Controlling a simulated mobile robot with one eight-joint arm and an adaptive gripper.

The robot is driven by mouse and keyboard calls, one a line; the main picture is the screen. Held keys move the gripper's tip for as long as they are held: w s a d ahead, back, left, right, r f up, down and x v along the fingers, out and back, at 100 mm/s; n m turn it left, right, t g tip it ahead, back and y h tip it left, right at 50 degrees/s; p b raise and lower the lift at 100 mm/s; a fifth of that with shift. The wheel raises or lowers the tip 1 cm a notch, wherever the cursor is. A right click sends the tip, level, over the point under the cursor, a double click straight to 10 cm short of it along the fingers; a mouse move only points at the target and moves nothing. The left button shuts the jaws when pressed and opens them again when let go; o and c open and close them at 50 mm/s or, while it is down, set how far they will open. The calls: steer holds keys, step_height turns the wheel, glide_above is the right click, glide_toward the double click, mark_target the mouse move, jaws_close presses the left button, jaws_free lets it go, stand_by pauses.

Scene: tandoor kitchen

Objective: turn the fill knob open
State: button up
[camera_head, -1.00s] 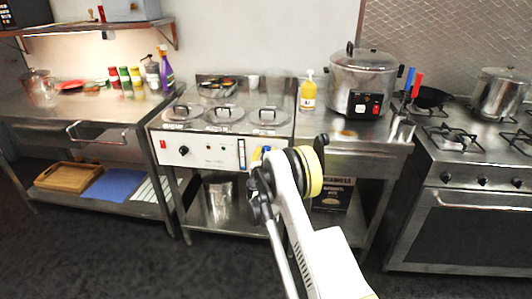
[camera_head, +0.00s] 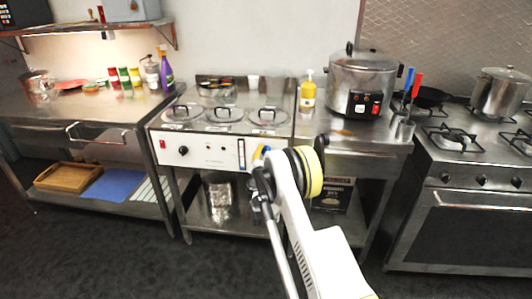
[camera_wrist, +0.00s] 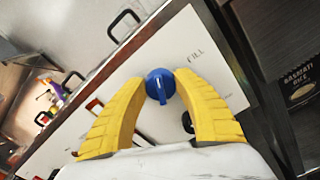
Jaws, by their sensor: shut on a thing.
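The pointer mark points toward the bottom of the wrist view. In the head view, my gripper (camera_head: 259,154) is at the right end of the panel (camera_head: 205,151), and the arm hides most of the knob.
Several lidded wells with black handles top the steel unit (camera_head: 226,116). A large cooker (camera_head: 358,80) and a yellow bottle (camera_head: 307,93) stand to the right. A black knob (camera_head: 183,150) is on the panel's left. The floor (camera_head: 120,255) in front is clear at left.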

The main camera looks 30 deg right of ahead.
steer(key=m, duration=0.6)
steer(key=shift+d+m, duration=0.1)
steer(key=shift+m, duration=0.2)
steer(key=m, duration=0.5)
steer(key=shift+f, duration=0.15)
steer(key=shift+m, duration=0.4)
steer(key=o, duration=1.2)
steer(key=shift+s, duration=0.1)
steer(key=v, duration=1.2)
